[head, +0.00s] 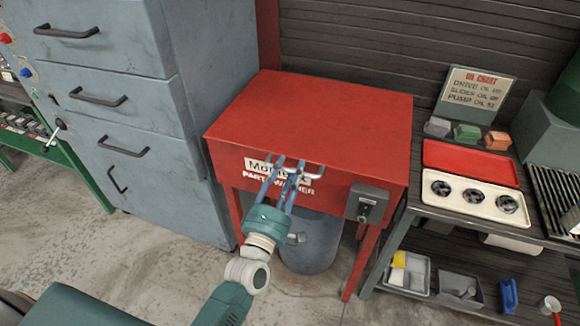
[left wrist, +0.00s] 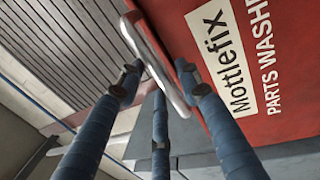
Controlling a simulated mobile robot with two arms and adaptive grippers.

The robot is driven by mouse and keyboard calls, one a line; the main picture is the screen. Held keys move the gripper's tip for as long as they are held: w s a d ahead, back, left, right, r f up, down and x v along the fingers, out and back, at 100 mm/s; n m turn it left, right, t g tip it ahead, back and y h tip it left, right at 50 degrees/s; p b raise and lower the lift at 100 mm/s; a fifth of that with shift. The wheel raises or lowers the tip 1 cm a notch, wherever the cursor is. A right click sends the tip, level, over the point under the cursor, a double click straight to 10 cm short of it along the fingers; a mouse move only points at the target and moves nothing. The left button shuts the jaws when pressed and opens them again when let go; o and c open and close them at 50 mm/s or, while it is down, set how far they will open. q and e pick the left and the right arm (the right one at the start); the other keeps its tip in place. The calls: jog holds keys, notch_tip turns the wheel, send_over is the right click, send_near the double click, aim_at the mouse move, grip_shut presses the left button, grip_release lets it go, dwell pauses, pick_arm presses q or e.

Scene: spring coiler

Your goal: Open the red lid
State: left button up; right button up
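The red lid (head: 315,115) lies flat and closed on top of the red parts washer (head: 340,190). Its pale metal handle (head: 314,175) runs along the front edge, above the white label. In the left wrist view the handle (left wrist: 158,62) passes between the fingers of my left gripper (left wrist: 158,76). Blue-wrapped fingers are on both sides of it, spread with gaps beside the bar, and no firm grip shows. In the head view my left gripper (head: 286,166) is at the front of the lid, by the handle. My right gripper is out of view.
A grey drawer cabinet (head: 135,170) stands close on the left. On the right, a shelf bench (head: 400,235) holds a red tray (head: 470,160), a cream tray (head: 475,199) and an oil chart (head: 475,92). A slatted wall (head: 400,40) is behind the washer.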

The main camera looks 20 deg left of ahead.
pick_arm(q)
jog(key=shift+w, duration=0.3)
grip_shut()
